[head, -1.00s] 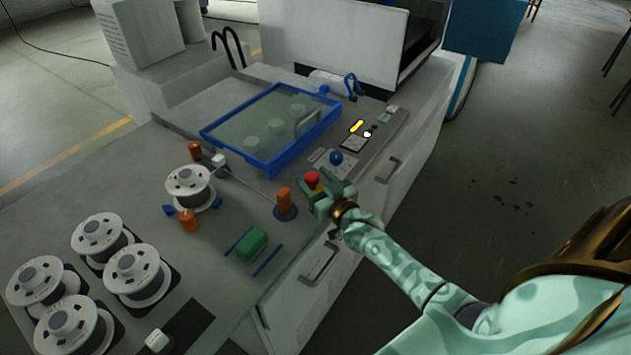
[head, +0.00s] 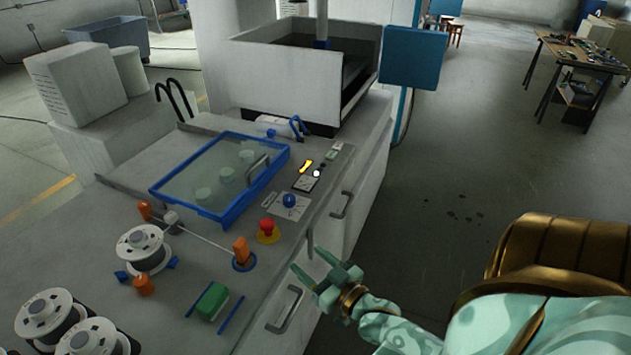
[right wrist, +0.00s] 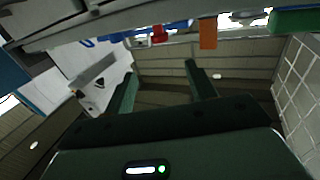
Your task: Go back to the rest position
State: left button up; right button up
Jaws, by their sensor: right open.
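My right gripper (head: 306,267) is open and empty in the head view, beside the front edge of the machine bench and apart from it. In the right wrist view its two fingers (right wrist: 163,80) stand apart with nothing between them. A red mushroom button (head: 266,226) on a yellow base sits on the bench near the gripper; red also shows at the top of the right wrist view (right wrist: 159,33). A blue knob (head: 289,200) stands beyond it on a pale plate. My left gripper is not in view.
A blue-framed clear lid (head: 222,217), an orange post (head: 241,250), a green block (head: 211,300) and several wire spools (head: 143,248) are on the bench. Drawer handles (head: 284,310) stick out from its front.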

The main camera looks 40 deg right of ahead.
jog(key=shift+s, duration=0.5)
jog(key=s+f+n+g, duration=0.1)
jog(key=s+f+g, duration=0.5)
jog(key=f, duration=0.7)
jog(key=s+f+n+g, duration=0.1)
jog(key=s+f+g, duration=0.2)
jog(key=s+f, duration=0.75)
jog(key=s+a+f+n+g+b, duration=0.1)
jog(key=s+a+f+g, duration=0.3)
jog(key=s+f, duration=0.4)
jog(key=s+a+f+g+b, duration=0.1)
jog(key=s+a+f+g, duration=0.3)
jog(key=s+f, duration=0.5)
jog(key=shift+s+n, duration=0.4)
jog(key=shift+s, duration=0.75)
